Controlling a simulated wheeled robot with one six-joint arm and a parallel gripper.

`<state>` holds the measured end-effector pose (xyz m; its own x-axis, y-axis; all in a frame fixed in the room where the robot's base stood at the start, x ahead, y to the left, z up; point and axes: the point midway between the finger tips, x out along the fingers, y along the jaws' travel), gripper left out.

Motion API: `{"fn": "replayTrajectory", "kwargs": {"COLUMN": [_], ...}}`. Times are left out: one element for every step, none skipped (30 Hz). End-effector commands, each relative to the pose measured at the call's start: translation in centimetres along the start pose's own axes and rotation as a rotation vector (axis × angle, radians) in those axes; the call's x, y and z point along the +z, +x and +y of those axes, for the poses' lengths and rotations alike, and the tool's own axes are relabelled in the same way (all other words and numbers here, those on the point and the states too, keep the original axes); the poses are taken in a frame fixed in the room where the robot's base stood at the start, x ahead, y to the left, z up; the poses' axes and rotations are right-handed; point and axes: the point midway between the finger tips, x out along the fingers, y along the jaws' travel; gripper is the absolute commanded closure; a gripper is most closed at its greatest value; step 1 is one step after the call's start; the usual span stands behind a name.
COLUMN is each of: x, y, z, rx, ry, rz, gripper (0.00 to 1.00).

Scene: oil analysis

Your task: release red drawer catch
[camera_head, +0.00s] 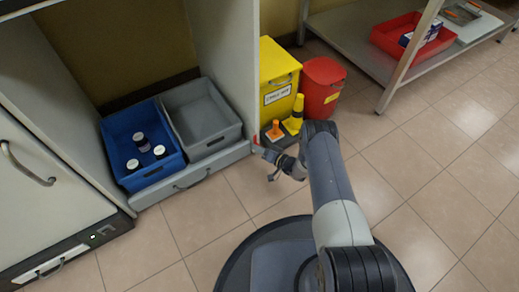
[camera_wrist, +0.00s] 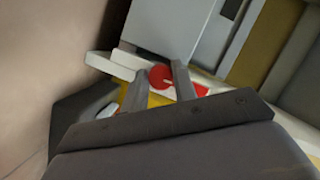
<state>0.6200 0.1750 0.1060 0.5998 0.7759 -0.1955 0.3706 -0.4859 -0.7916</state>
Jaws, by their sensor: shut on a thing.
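The red catch (camera_wrist: 160,77) shows in the wrist view as a small round red piece between the two fingers of my gripper (camera_wrist: 160,72). The fingers are closed in on its sides. In the head view my gripper (camera_head: 259,150) is low, at the right end of the light grey drawer (camera_head: 222,161), by the cabinet's side post. The catch is mostly hidden there by the gripper. The drawer front has a curved handle (camera_head: 192,181).
A blue bin (camera_head: 113,128) with several dark bottles and an empty grey bin (camera_head: 222,138) sit on the drawer. Tiled floor (camera_head: 150,245) in front is clear.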

Motion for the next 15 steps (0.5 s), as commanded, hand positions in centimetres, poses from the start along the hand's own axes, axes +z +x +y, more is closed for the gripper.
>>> {"fn": "replayTrajectory", "kwargs": {"x": [-1.08,-1.10,-1.12,-1.14,-1.16,-1.17,-1.17,-1.18,-1.18,-1.18,-1.17,-1.16,-1.15,-1.13,-1.09], "y": [0.12,0.12,0.12,0.11,0.11,0.10,0.10,0.09,0.08,0.08,0.07,0.07,0.06,0.05,0.05], "z": [-0.19,-0.19,-0.18,-0.18,-0.17,-0.16,-0.16,-0.15,-0.14,-0.13,-0.12,-0.11,-0.10,-0.09,-0.08], "rx": [-0.006,-0.006,-0.006,-0.006,-0.005,-0.005,-0.005,-0.005,-0.004,-0.004,-0.004,-0.003,-0.003,-0.003,-0.003], "ry": [-0.005,-0.005,-0.005,-0.005,-0.005,-0.005,-0.005,-0.005,-0.005,-0.005,-0.005,-0.005,-0.005,-0.005,-0.005], "rz": [0.019,0.020,0.020,0.021,0.021,0.021,0.021,0.021,0.021,0.021,0.021,0.021,0.021,0.021,0.020], "gripper": [0.96,0.96,0.96,0.96,0.96,0.96,0.96,0.72,0.69,0.67,0.64,0.61,0.59,0.56,0.53]}}
